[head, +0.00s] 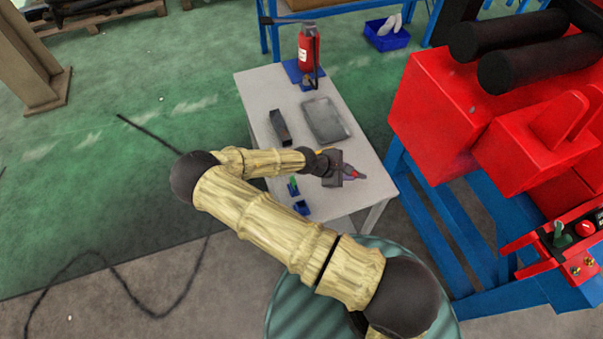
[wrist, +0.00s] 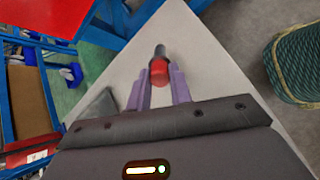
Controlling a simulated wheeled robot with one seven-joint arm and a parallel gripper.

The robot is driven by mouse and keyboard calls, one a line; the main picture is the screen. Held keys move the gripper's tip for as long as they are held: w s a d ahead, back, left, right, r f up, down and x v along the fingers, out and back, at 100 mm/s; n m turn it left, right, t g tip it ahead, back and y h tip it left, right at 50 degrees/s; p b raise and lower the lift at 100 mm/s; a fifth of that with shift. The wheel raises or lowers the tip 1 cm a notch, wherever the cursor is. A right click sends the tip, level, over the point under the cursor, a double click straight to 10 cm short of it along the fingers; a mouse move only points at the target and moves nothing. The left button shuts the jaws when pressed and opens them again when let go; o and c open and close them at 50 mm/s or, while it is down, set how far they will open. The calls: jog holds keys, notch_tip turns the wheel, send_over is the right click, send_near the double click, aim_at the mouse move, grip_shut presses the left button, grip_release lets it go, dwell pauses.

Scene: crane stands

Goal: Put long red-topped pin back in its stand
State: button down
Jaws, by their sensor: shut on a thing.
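The red-topped pin (wrist: 159,73) shows in the wrist view as a red part with a dark end, between the two purple fingers of my gripper (wrist: 161,85). My gripper is shut on it. In the head view my gripper (head: 354,173) is over the right side of the grey table, with a bit of red at its fingers. A small blue stand (head: 301,208) sits near the table's front left edge and looks empty. Another small blue stand (head: 293,191) just behind it holds a green-topped piece (head: 294,181). The pin's full length is hidden.
On the table (head: 262,88) are a dark box (head: 281,127), a grey tray (head: 325,120) and a red fire extinguisher (head: 309,50) on a blue base. A red machine (head: 440,115) on a blue frame stands to the right. A ribbed green bin (wrist: 297,62) is beside the table.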

jog(key=s+a+r+m+g+y+p, duration=0.1)
jog(key=s+a+r+m+y, duration=0.2)
jog(key=a+r+m+y, duration=0.1)
jog(key=s+a+r+m+g+y+p, duration=0.1)
jog(key=s+a+r+m+y+p, duration=0.1)
jog(key=a+r+m, duration=0.5)
jog(key=s+a+m+y, duration=0.1)
jog(key=a+y, duration=0.1)
jog(key=a, duration=0.1)
jog(key=shift+s+a+r+g+y, duration=0.2)
jog(key=shift+s+a+g+y, duration=0.1)
jog(key=shift+s+a+y, duration=0.1)
notch_tip(320, 180, down, 6)
jog(key=b, duration=0.5)
jog(key=shift+w+r, duration=0.1)
jog(key=shift+r, duration=0.05)
dwell(0.4)
